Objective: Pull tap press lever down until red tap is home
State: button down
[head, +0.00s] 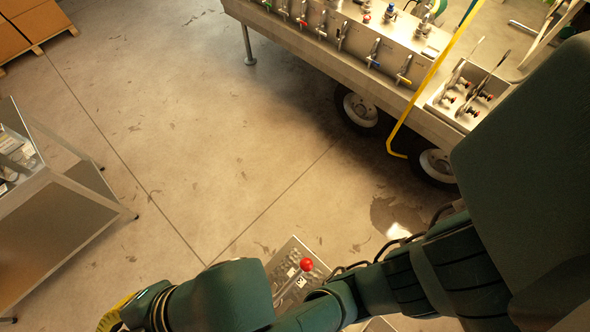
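A lever with a red ball knob (306,265) stands on a grey metal panel (290,252) at the bottom middle of the head view, partly behind my arm. I cannot tell whether this is the tap press lever. My green arm crosses the bottom of the view from right to left, passing in front of the panel. Its far end leaves the picture at the bottom left, beside a yellow edge, and my gripper's fingers do not show.
A metal trailer bench (335,62) with a row of colour-tipped valve levers runs along the top right. A lever box (468,98) and a bent yellow rail (428,85) are at its right. A grey cart (55,215) stands left, cardboard boxes (25,28) top left. The middle floor is clear.

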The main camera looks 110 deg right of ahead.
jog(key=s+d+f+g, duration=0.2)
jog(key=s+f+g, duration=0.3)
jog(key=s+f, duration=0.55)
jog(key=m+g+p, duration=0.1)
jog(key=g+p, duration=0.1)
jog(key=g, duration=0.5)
send_over(308, 263)
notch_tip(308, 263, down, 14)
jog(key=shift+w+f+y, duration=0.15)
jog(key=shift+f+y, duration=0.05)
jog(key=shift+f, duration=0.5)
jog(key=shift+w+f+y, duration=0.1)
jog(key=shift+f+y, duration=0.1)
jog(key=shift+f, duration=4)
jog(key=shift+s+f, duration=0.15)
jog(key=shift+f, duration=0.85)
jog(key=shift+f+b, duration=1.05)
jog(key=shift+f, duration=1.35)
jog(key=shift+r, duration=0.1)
